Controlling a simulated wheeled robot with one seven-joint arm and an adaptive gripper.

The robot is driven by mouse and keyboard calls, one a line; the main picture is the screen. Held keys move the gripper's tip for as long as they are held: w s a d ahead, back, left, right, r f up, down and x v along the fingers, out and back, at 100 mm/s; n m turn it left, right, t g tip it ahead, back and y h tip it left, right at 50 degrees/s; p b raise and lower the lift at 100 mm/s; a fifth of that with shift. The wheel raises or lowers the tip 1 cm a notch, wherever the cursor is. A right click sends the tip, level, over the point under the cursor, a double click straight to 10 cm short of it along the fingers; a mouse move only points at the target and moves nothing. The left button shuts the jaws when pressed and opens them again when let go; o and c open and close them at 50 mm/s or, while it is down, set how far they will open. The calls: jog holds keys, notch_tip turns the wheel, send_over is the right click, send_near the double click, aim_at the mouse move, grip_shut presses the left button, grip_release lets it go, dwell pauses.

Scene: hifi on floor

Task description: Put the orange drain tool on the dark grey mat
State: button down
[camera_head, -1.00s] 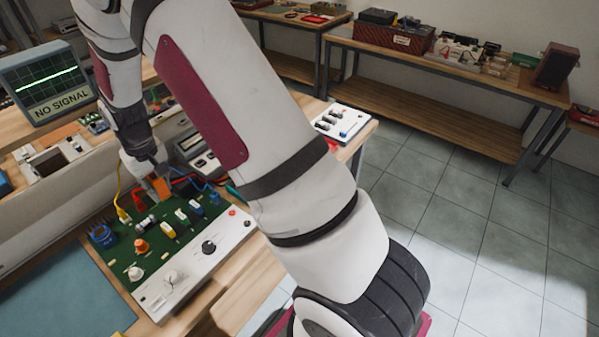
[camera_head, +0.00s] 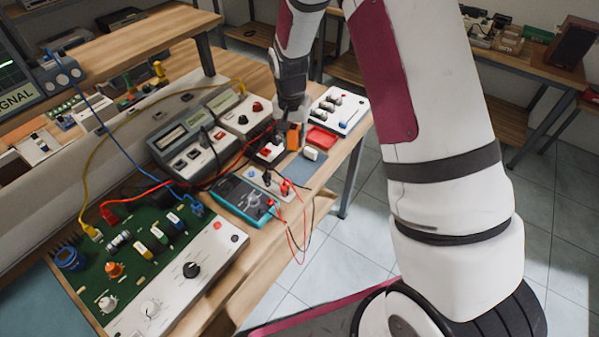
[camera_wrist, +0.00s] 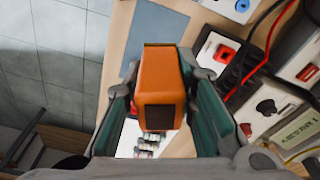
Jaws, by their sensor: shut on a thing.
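The orange drain tool (camera_head: 293,137) is a blocky orange piece with a dark panel on one end, also filling the middle of the wrist view (camera_wrist: 162,72). My gripper (camera_head: 288,122) is shut on it, with a finger on each side in the wrist view (camera_wrist: 163,92). A plain grey-blue mat (camera_head: 306,170), probably the dark grey mat, lies on the bench nearer me than the tool. It shows at the top of the wrist view (camera_wrist: 155,28), partly hidden by the tool. The tool appears to be above the bench; the exact gap cannot be told.
A red tray (camera_head: 322,137), a small white block (camera_head: 311,153) and a white panel with knobs (camera_head: 340,110) stand close around my gripper. A teal multimeter (camera_head: 241,198) with loose red and black leads lies left of the mat. The bench edge drops to tiled floor at right.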

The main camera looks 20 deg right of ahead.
aim_at(298, 172)
jog(key=shift+w+d+f+m, duration=0.15)
jog(key=shift+d+f+m, duration=0.1)
jog(key=shift+f+m, duration=0.45)
jog(key=shift+d+f+m+b, duration=0.25)
jog(key=shift+f+m+b, duration=0.2)
jog(key=shift+m, duration=0.75)
notch_tip(298, 172, down, 10)
jog(key=shift+a+r+p, duration=0.15)
jog(key=shift+p, duration=0.5)
jog(key=c, duration=1.3)
grip_release()
